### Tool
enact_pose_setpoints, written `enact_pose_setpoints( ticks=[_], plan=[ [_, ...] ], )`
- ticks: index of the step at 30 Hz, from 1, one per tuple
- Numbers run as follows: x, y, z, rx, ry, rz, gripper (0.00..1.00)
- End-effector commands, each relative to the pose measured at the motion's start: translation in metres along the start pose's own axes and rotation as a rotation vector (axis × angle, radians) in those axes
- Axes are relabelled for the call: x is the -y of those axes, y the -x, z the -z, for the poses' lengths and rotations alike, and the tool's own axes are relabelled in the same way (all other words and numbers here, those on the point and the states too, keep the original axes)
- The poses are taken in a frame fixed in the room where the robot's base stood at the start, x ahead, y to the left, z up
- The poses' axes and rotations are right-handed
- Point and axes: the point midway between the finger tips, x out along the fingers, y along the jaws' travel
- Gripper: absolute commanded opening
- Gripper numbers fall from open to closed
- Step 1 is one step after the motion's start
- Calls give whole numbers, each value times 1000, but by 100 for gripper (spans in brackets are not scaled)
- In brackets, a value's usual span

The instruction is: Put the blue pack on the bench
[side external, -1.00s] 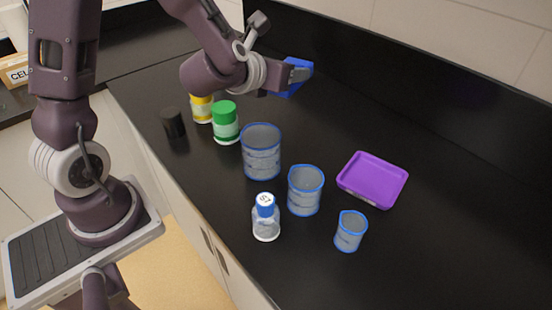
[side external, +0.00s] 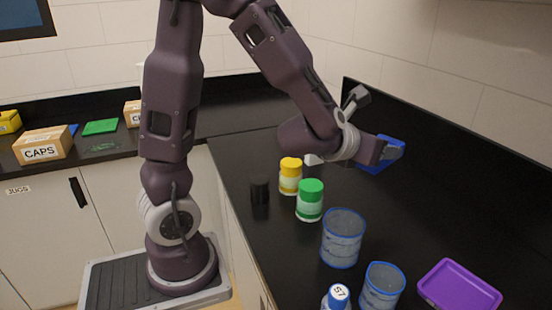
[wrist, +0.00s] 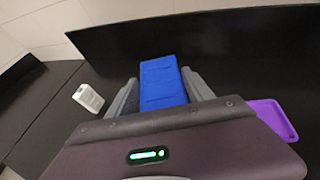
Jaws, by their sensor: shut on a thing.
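The blue pack (side external: 384,156) is held at the end of my arm in the side view, above the black bench (side external: 300,136). In the wrist view the blue pack (wrist: 163,82) sits between the two grey fingers. My gripper (side external: 392,150) is shut on it; it also shows in the wrist view (wrist: 162,92). The pack appears raised off the bench surface, but the gap under it cannot be judged exactly.
A purple tray (side external: 458,288) lies right. A white item (wrist: 88,97) lies left in the wrist view.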

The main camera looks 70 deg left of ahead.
Motion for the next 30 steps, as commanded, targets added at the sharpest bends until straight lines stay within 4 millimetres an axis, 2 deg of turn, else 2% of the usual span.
enact_pose_setpoints(
  ticks=[5, 8, 11, 14, 17, 20, 21, 24, 27, 30],
  plan=[
    [-28, -22, -6, -2, 48, -117, 10],
    [-51, -36, -10, -2, 85, -206, 10],
    [-82, -52, -14, -2, 132, -320, 10],
    [-124, -69, -17, -1, 190, -464, 10],
    [-180, -84, -18, 1, 262, -641, 10],
    [-246, -94, -17, 2, 344, -842, 10],
    [-272, -95, -17, 3, 374, -916, 10],
    [-325, -93, -16, 3, 438, -1068, 10],
    [-368, -87, -17, 5, 485, -1184, 10],
    [-399, -81, -19, 5, 520, -1269, 10]
  ],
)
